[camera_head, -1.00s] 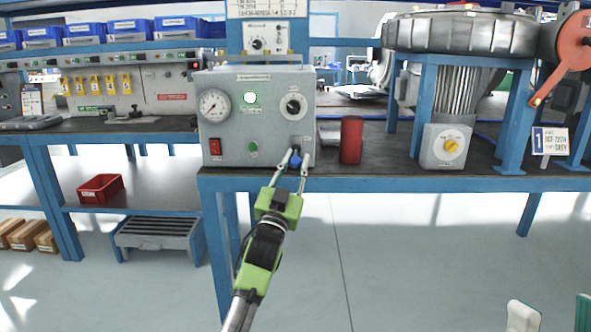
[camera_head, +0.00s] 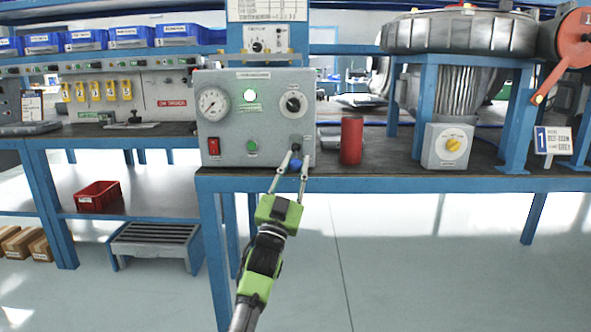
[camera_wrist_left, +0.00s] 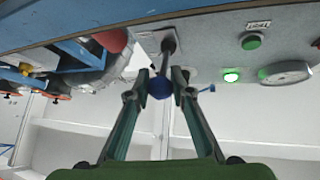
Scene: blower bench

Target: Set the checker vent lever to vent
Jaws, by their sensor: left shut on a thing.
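The checker (camera_head: 228,135) is a grey box with a gauge, a lit green lamp and a dark selector knob on its front. The vent lever (camera_wrist_left: 169,43) is a dark stem low on its front panel, ending in a blue ball knob (camera_wrist_left: 160,88). The blue knob (camera_head: 295,163) also shows in the head view, at the panel's lower right. My left gripper (camera_head: 299,156) reaches up from below and is shut on the knob, one finger on each side, as the left wrist view (camera_wrist_left: 161,85) shows. The fingers partly hide the lever in the head view. My right gripper is not in view.
A red cylinder (camera_head: 351,140) stands on the bench close to the right of the checker. A large motor unit on a blue frame (camera_head: 426,95) stands farther right. The bench's blue front edge (camera_head: 400,183) runs just below the gripper's fingertips. Floor below is clear.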

